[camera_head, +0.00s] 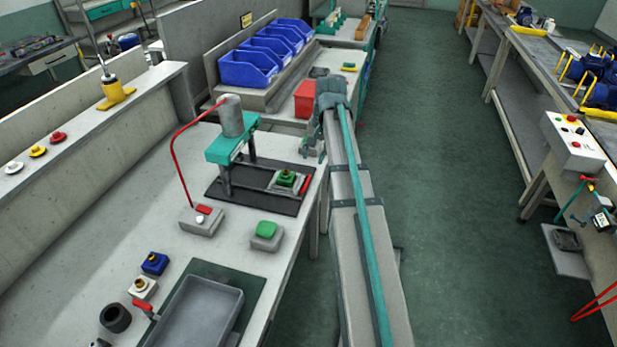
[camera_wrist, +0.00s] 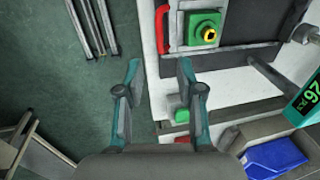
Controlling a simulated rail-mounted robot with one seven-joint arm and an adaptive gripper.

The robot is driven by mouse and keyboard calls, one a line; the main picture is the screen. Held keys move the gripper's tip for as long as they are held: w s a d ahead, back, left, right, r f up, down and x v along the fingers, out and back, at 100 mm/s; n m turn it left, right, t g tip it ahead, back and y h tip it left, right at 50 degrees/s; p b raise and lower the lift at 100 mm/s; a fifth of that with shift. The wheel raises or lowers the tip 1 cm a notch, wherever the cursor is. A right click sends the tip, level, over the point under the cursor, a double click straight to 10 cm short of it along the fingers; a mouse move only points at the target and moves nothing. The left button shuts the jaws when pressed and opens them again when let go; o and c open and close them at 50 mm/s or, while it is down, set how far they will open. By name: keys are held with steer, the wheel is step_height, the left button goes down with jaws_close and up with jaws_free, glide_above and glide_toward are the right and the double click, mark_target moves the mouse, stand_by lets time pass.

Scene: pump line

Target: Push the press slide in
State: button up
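The press (camera_head: 232,147) has a teal head, a grey cylinder on top and dark posts. Its slide (camera_head: 274,184) is a pale plate lying out to the right of the press head. A green block (camera_head: 286,178) with a yellow-rimmed centre sits on it, and a red handle (camera_head: 306,185) is at its outer end. In the wrist view the green block (camera_wrist: 203,27) and red handle (camera_wrist: 162,29) are at the top. My gripper (camera_wrist: 158,70) is open and empty, its fingertips apart from the handle. In the head view it hangs near the bench's right edge, partly hidden.
A button box (camera_head: 200,220) with a red hose stands left of the press. A green push-button (camera_head: 267,230) is in front. A red bin (camera_head: 304,98) and blue bins (camera_head: 248,68) stand behind. A grey tray (camera_head: 198,312) lies nearest. The aisle (camera_head: 440,200) at right is clear.

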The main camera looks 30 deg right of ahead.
mark_target(308, 181)
steer(key=f, duration=0.3)
steer(key=a+f+p, duration=0.1)
steer(key=f, duration=0.2)
steer(key=w+f, duration=0.1)
steer(key=f, duration=0.3)
steer(key=shift+w+a+f+p, duration=0.1)
steer(key=shift+a+p, duration=0.05)
steer(key=shift+p, duration=0.2)
jaws_close()
